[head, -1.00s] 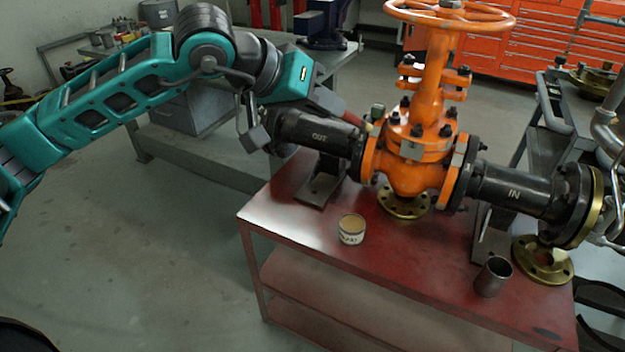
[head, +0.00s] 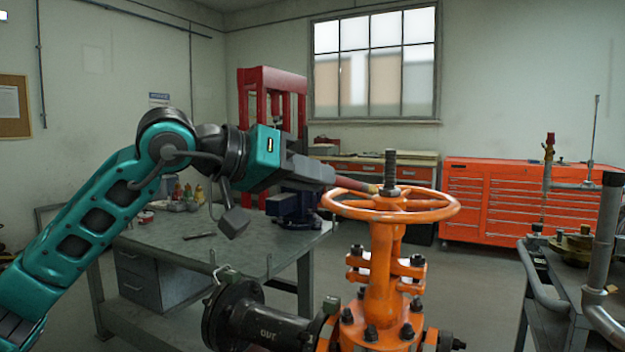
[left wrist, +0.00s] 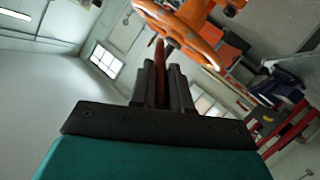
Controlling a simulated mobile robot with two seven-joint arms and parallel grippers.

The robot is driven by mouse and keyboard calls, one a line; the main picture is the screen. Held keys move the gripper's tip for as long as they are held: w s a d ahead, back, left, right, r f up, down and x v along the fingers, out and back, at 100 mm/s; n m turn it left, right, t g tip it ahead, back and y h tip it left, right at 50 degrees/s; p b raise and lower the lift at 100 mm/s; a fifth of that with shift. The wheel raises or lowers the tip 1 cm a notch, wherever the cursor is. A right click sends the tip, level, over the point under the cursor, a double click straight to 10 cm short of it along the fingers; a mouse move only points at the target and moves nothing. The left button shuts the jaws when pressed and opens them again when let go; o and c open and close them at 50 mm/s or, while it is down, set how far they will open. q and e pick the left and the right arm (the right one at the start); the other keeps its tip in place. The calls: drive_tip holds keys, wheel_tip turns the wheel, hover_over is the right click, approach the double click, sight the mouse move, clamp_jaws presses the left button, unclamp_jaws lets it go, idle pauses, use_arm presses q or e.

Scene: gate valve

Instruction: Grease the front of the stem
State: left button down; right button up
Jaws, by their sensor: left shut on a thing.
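The gate valve's threaded stem (head: 391,166) stands upright, dark grey, through the hub of the orange handwheel (head: 440,208) in the head view. My left gripper (head: 328,174) is left of the stem, just above the wheel's left rim. It is shut on a brush (head: 352,183) with a reddish handle, held nearly level and pointing right. The brush's pale tip is close to the stem's left side; I cannot tell whether they touch. In the left wrist view, the brush handle (left wrist: 160,62) sits between the fingers, pointing toward the handwheel (left wrist: 180,33). My right gripper is not in view.
The orange valve body (head: 378,290) and the black OUT pipe (head: 268,325) are below. A grey workbench (head: 190,243) with a vise and bottles stands behind left. A grey cart (head: 550,290) with pipes is at right. Orange tool cabinets (head: 490,205) line the back wall.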

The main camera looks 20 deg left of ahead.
use_arm(q)
drive_tip(key=shift+w+d+r, duration=0.1)
drive_tip(key=shift+w, duration=0.25)
drive_tip(key=shift+w+r+p, duration=0.1)
drive_tip(key=shift+w+p, duration=0.45)
drive_tip(key=shift+w, duration=0.1)
drive_tip(key=shift+w+f+p, duration=0.2)
drive_tip(key=shift+w+p, duration=0.75)
drive_tip(key=shift+w, duration=1.15)
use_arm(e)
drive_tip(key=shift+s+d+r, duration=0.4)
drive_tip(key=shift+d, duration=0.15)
